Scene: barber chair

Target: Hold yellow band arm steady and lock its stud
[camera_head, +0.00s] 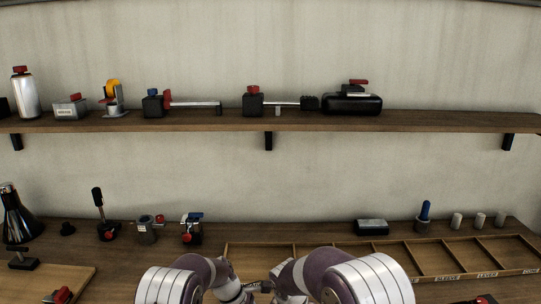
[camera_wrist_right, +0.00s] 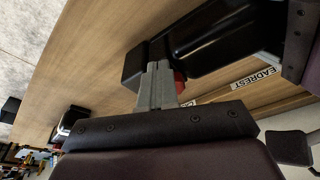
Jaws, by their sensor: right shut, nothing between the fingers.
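My right gripper (camera_wrist_right: 158,85) is shut in the right wrist view, its grey fingers together and empty. Its tips are beside a black, glossy part (camera_wrist_right: 205,38) with a square end and a small red piece (camera_wrist_right: 179,82) partly hidden behind the fingers; contact cannot be judged. A dark bolted block at the right edge of that view may be my left gripper. In the head view my two arms meet at the bottom centre, with my left gripper (camera_head: 243,292) small and partly hidden, its fingers unclear. No yellow band or stud is clearly visible on the black part.
A wooden divided tray (camera_head: 415,245) with labels lies on the bench. Several small devices, including a black-handled lever (camera_head: 100,210), stand at the bench's back left. The shelf (camera_head: 220,123) above carries several clamps and a yellow-topped device (camera_head: 112,91). A wooden board (camera_head: 80,278) lies at front left.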

